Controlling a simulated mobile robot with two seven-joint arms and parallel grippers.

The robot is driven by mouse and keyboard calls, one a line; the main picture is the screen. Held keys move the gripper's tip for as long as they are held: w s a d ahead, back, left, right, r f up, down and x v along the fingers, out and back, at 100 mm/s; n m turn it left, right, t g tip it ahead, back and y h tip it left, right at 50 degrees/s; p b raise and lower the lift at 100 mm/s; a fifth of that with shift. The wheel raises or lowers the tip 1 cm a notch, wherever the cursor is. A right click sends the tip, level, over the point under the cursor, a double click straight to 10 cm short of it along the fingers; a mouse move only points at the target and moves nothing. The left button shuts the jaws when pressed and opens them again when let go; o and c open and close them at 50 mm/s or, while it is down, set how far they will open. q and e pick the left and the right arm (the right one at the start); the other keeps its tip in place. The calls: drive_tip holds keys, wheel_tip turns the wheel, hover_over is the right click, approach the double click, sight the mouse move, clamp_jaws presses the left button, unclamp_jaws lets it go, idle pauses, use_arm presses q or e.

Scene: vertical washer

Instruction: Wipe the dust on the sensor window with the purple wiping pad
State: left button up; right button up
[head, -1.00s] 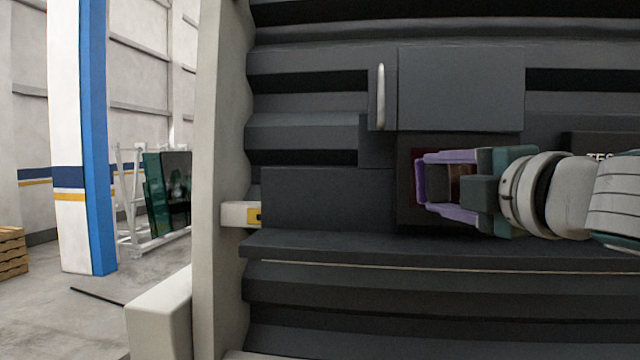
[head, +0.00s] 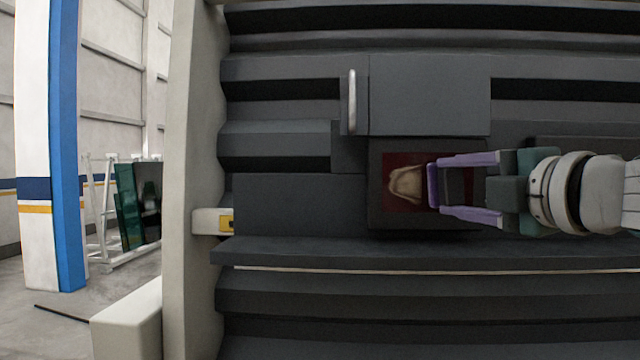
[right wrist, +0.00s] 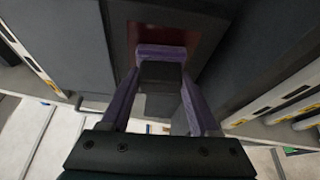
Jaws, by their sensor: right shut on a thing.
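The sensor window (head: 394,160) is a dark red panel set in a dark housing. A beige dust patch (head: 406,186) lies on its left part. My right gripper (head: 440,186) reaches in from the right and is shut on the purple wiping pad (head: 433,186), which sits across the fingertips just right of the dust. In the right wrist view, the pad (right wrist: 162,51) spans the purple fingers in front of the red window (right wrist: 196,38). Whether the pad touches the window cannot be told. The gripper hides the window's right part. My left gripper is not in view.
A grey box with an upright light handle (head: 352,101) is above and left of the window. A dark ledge (head: 420,250) runs below it. A pale frame post (head: 190,130) stands at the left, with open floor and a glass rack (head: 130,205) beyond.

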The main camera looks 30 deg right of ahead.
drive_tip(key=shift+w+a+b, duration=0.4)
drive_tip(key=shift+a, duration=0.1)
drive_tip(key=shift+w+a, duration=0.25)
drive_tip(key=shift+a, duration=0.15)
drive_tip(key=shift+w+a+p, duration=0.3)
drive_tip(key=shift+w+a, duration=0.2)
drive_tip(key=shift+a, duration=0.1)
drive_tip(key=shift+w+a+r+p, duration=0.15)
drive_tip(key=shift+w+a+p, duration=0.2)
drive_tip(key=shift+a, duration=0.3)
drive_tip(key=shift+w+a, duration=0.25)
drive_tip(key=shift+a, duration=0.25)
drive_tip(key=shift+w+a, duration=0.25)
drive_tip(key=shift+a, duration=0.2)
drive_tip(key=shift+p, duration=0.45)
drive_tip(key=shift+s+d+b, duration=0.4)
drive_tip(key=shift+s+d, duration=0.25)
drive_tip(key=shift+d, duration=0.35)
drive_tip(key=shift+s+d, duration=0.3)
drive_tip(key=shift+d, duration=0.3)
drive_tip(key=shift+s+d+b, duration=0.55)
drive_tip(key=shift+d+b, duration=0.05)
drive_tip(key=shift+d, duration=0.15)
drive_tip(key=shift+s+d, duration=0.4)
drive_tip(key=shift+d, duration=0.4)
